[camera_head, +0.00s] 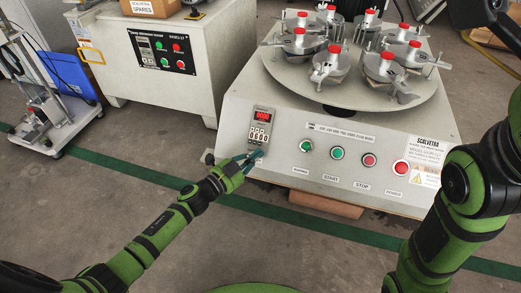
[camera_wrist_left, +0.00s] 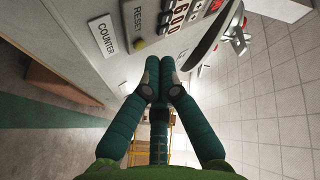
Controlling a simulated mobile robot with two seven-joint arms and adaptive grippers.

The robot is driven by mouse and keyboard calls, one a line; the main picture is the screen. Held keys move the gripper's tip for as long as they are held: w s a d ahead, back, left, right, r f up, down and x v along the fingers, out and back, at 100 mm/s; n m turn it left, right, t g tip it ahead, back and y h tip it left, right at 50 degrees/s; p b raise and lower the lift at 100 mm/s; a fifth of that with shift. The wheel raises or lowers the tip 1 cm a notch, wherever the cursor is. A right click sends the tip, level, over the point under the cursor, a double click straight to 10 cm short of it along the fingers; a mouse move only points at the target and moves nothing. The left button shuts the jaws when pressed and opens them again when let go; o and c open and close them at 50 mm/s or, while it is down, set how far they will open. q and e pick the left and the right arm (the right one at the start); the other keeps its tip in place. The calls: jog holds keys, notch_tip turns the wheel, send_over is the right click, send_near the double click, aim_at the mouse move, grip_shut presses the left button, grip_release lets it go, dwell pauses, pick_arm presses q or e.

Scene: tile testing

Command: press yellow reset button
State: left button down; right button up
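The yellow reset button (camera_wrist_left: 139,44) shows in the left wrist view, beside the RESET label (camera_wrist_left: 138,18) on the machine's pale front panel. My left gripper (camera_wrist_left: 160,68) has its fingertips drawn together, with nothing seen between them. The tips appear just below and right of the button in that view; I cannot tell whether they touch the panel. In the head view, my left gripper (camera_head: 253,160) is at the panel, just below the counter display (camera_head: 260,126). The button is not clear there. My right arm (camera_head: 460,190) shows at the right, but its gripper is not seen.
The machine's panel (camera_head: 235,125) also carries a green start button (camera_head: 337,153), red stop button (camera_head: 369,160) and larger red button (camera_head: 400,167). A turntable (camera_head: 350,85) with several red-topped holders is above. A white cabinet (camera_head: 115,55) stands behind left; the floor between is clear.

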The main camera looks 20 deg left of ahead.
pick_arm(q)
jog(key=s+r+p, duration=0.1)
jog(key=s+p, duration=0.1)
jog(key=s+r+p, duration=0.2)
jog(key=shift+r+p, duration=0.1)
jog(key=shift+p, duration=0.3)
dwell(0.4)
dwell(0.5)
